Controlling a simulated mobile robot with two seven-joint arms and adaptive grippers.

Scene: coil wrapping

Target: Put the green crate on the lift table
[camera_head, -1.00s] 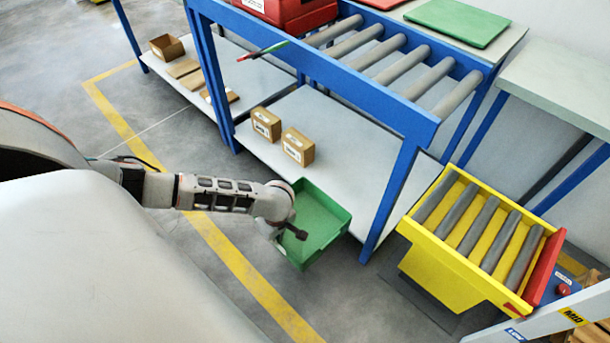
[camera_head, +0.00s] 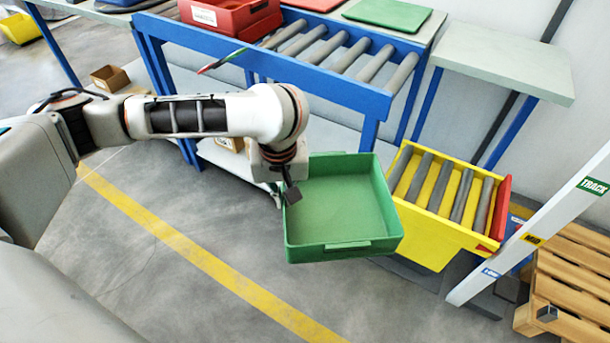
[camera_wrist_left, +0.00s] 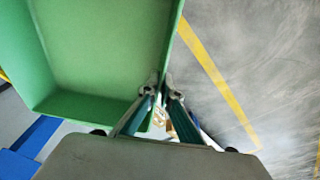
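The green crate (camera_head: 340,205) is empty and hangs above the floor, its open top facing up toward the head camera. My left gripper (camera_head: 284,192) is shut on the crate's left wall. In the left wrist view the fingers (camera_wrist_left: 160,90) pinch the edge of the green crate (camera_wrist_left: 95,50). The lift table (camera_head: 437,232) is yellow with grey rollers and a red end, just right of the crate. In the head view the crate's right side borders the lift table's left end. My right gripper is not in view.
A blue roller conveyor (camera_head: 265,72) with a red crate (camera_head: 230,17) stands behind. A white post (camera_head: 535,228) and wooden pallets (camera_head: 575,275) stand at the right. The floor in front, with a yellow line (camera_head: 200,257), is clear.

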